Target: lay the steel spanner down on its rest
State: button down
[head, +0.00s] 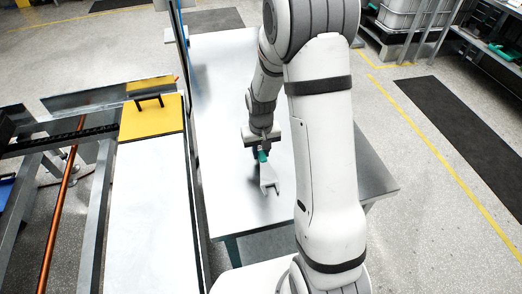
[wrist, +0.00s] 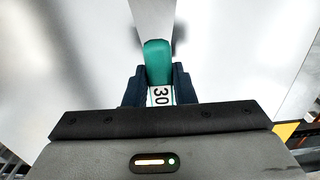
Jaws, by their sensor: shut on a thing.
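My gripper (head: 262,150) is over the steel table in the head view, shut on the steel spanner (head: 268,180). The spanner has an open-ended grey head that points toward the front of the table and a teal grip by my fingers. In the wrist view my gripper (wrist: 159,82) has its dark fingers on both sides of the spanner's teal grip (wrist: 158,60), with a white label reading 30 between them. The spanner's grey shank runs out at the top. A dark shadow lies near the spanner's head; its height above the table is hard to tell. I cannot make out the rest in either view.
The steel table (head: 226,130) looks bare around the spanner. My arm hides part of its right side. To the left stand a thin blue post (head: 181,45) and a long pale panel with a yellow plate (head: 152,118) and black handle. Floor is open to the right.

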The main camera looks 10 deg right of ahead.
jog(key=shift+f, duration=0.3)
jog(key=c, duration=0.6)
grip_release()
jog(key=shift+r, duration=0.1)
jog(key=shift+r+p, duration=2.55)
jog(key=shift+r, duration=1.9)
